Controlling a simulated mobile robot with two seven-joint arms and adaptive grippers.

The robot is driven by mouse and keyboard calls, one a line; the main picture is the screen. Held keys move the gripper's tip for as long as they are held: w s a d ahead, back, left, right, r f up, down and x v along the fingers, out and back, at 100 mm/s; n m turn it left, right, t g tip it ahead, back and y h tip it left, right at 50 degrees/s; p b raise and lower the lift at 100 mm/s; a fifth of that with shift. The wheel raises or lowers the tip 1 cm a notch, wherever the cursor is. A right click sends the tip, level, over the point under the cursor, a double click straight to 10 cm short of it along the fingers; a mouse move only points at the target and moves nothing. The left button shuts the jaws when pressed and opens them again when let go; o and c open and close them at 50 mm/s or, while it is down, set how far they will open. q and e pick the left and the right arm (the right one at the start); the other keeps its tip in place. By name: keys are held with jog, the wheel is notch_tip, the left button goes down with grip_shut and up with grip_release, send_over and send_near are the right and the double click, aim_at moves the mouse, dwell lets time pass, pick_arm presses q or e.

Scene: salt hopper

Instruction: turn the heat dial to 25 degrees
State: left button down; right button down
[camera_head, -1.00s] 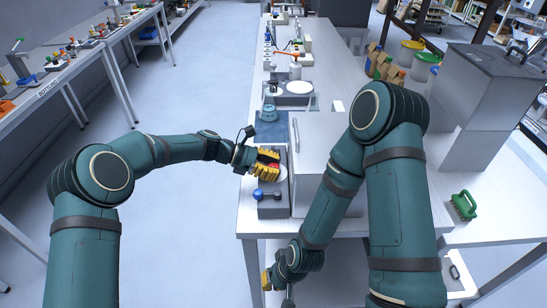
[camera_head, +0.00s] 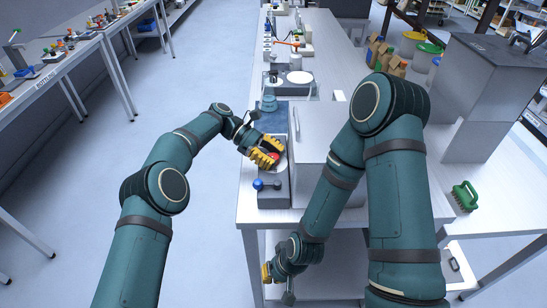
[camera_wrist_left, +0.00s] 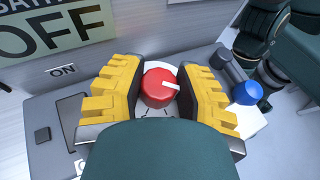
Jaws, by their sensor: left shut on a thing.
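The red heat dial (camera_wrist_left: 157,90) sits on a grey control panel in the left wrist view. Its white pointer mark points toward the right of that view, and a few dark scale marks show below it. The dial also shows as a red spot in the head view (camera_head: 275,157). My left gripper (camera_head: 266,152) is shut on the dial, one yellow finger on each side. The scale numbers are hidden or unreadable. My right gripper (camera_head: 267,273) hangs low by the front edge of the table, away from the dial; its jaws are too hidden to judge.
A lever with a blue knob (camera_wrist_left: 246,92) stands close beside the dial; the knob also shows in the head view (camera_head: 258,184). The silver box (camera_head: 308,140) stands right of the panel. Floor left of the table is clear.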

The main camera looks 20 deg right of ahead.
aim_at(274, 156)
dwell(0.4)
pick_arm(q)
jog(key=c, duration=0.6)
grip_release()
notch_tip(274, 156, up, 10)
dwell(0.3)
